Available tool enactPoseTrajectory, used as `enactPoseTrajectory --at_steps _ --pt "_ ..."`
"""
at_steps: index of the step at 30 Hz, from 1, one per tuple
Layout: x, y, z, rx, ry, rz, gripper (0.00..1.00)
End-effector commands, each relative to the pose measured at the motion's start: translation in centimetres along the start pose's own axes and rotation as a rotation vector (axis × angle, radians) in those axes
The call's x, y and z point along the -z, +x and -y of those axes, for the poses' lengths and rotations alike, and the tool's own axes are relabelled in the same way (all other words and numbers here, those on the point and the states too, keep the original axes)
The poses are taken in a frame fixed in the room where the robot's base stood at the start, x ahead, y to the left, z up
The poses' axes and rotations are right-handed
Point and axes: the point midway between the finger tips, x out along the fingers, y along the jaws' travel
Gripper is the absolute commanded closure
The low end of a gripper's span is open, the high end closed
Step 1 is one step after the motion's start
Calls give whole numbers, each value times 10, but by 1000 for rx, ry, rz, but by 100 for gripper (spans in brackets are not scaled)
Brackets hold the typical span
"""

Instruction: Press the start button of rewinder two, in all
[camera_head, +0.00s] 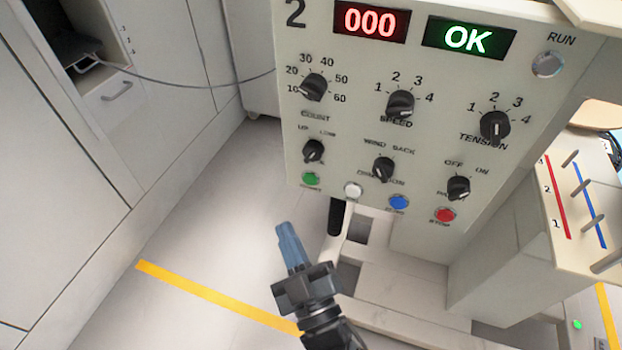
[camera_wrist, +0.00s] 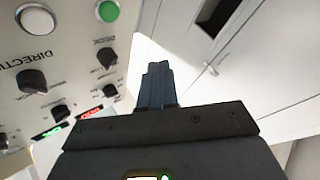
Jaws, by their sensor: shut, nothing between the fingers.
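The panel of rewinder two (camera_head: 345,125), marked 2, faces me in the head view. Its red display (camera_head: 370,22) reads 000 and its green display (camera_head: 467,37) reads OK. Along its bottom edge are a green button (camera_head: 310,178), a white button (camera_head: 353,190), a blue button (camera_head: 399,202) and a red button (camera_head: 445,215). The label under the green button is too blurred to read surely. In the wrist view the green button (camera_wrist: 107,11) is up and left of my fingertips (camera_wrist: 157,66).
Black knobs (camera_head: 313,87) stick out above the buttons. The RUN lamp (camera_head: 548,64) looks grey. A pegged block (camera_head: 575,205) juts out at right. White cabinets (camera_head: 70,140) stand at left. A yellow stripe (camera_head: 215,297) crosses the clear floor.

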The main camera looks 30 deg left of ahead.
Motion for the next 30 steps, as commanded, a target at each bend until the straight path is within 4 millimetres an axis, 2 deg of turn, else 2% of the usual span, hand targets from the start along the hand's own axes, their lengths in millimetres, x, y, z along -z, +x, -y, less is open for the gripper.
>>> enactPoseTrajectory --at_steps 16,22,30 --pt "-34 47 -34 -2 -1 -1 100" --pt "-40 56 -41 -1 1 0 100" --pt "-42 57 -42 0 1 0 100"
